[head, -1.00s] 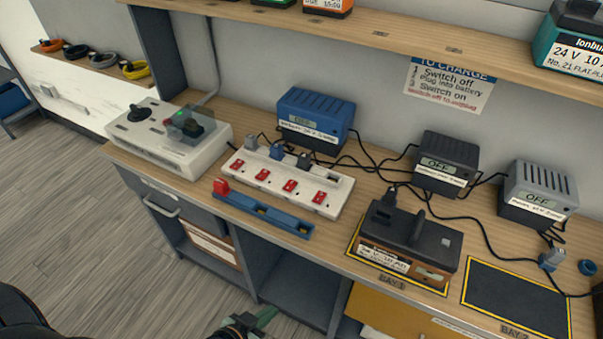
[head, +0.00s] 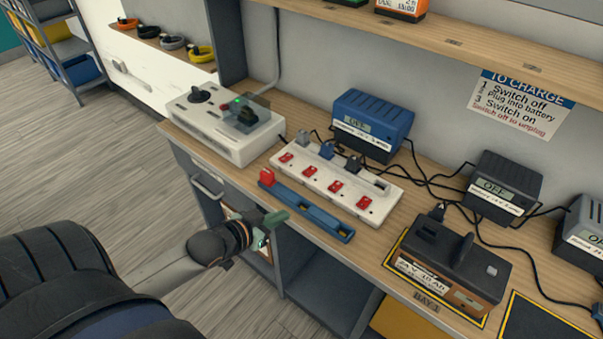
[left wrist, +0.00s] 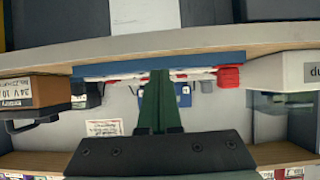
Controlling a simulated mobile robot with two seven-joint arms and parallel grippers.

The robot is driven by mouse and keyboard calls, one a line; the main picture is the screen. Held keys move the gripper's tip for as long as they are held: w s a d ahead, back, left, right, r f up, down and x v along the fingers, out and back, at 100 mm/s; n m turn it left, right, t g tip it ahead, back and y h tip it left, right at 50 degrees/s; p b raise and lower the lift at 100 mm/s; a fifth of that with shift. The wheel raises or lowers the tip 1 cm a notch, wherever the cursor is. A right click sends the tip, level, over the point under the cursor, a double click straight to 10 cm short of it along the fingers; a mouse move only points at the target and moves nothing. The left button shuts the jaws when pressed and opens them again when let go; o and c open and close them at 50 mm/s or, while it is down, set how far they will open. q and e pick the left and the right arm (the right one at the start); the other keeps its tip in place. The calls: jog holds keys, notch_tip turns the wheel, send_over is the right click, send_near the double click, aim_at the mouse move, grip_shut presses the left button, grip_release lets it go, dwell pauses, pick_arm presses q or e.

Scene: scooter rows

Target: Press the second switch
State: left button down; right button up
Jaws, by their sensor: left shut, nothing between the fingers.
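A white power strip (head: 325,190) with a row of red rocker switches lies on the wooden bench. The second switch from the left (head: 311,171) is among them. Plugs stand along the strip's back edge. My left gripper (head: 277,219) is shut and empty, with green fingers, just in front of the bench edge and below the strip, apart from it. In the left wrist view, which is upside down, the shut fingers (left wrist: 160,82) point towards the bench edge and cover part of the strip. My right gripper is not in view.
A blue rail (head: 310,210) with a red block (head: 267,177) at its left end lies between the strip and the bench edge. A control box (head: 220,135) stands left. Chargers (head: 372,125) stand behind. A battery (head: 450,262) sits on the right.

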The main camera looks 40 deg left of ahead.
pick_arm(q)
jog(key=w+a+r+t, duration=0.1)
jog(key=w+a+r, duration=0.2)
jog(key=r, duration=0.6)
jog(key=shift+w+a+t, duration=0.3)
jog(key=shift+w+a, duration=0.1)
jog(key=shift+w, duration=0.55)
jog(key=b, duration=0.1)
send_over(310, 171)
jog(key=s, duration=0.4)
jog(key=f, duration=0.3)
jog(key=shift+w+a+f, duration=0.15)
jog(key=shift+w+f, duration=0.05)
jog(key=shift+w, duration=0.05)
notch_tip(310, 171, down, 3)
jog(key=shift+f, duration=0.1)
jog(key=shift+f+b, duration=0.3)
jog(key=shift+f, duration=0.2)
